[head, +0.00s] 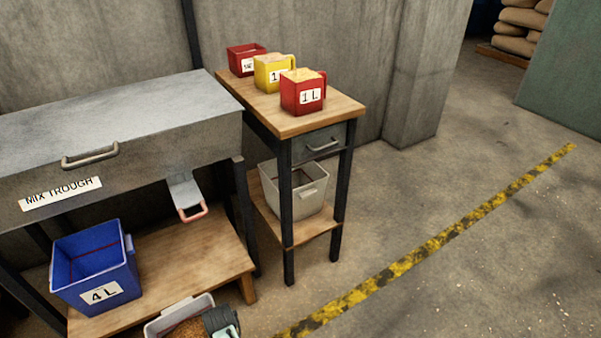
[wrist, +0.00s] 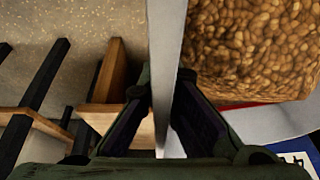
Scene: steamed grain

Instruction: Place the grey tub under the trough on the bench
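A pale grey tub (head: 160,327) filled with brown grain shows at the bottom edge of the head view, partly cut off. My gripper (head: 220,322) is at its right side. In the wrist view my gripper (wrist: 160,95) has one finger on each side of the tub's wall (wrist: 164,50), shut on it, with grain to the right. The mix trough (head: 120,125) is grey metal with a handle and a chute (head: 186,196). The low wooden bench (head: 190,262) stands under it. The held tub is in front of the bench; its base is hidden.
A blue 4 L tub (head: 95,265) stands on the bench's left part; the right part is bare. A side table (head: 290,125) holds red and yellow measures (head: 272,72). Another pale tub (head: 303,195) sits on its lower shelf. Open floor lies right.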

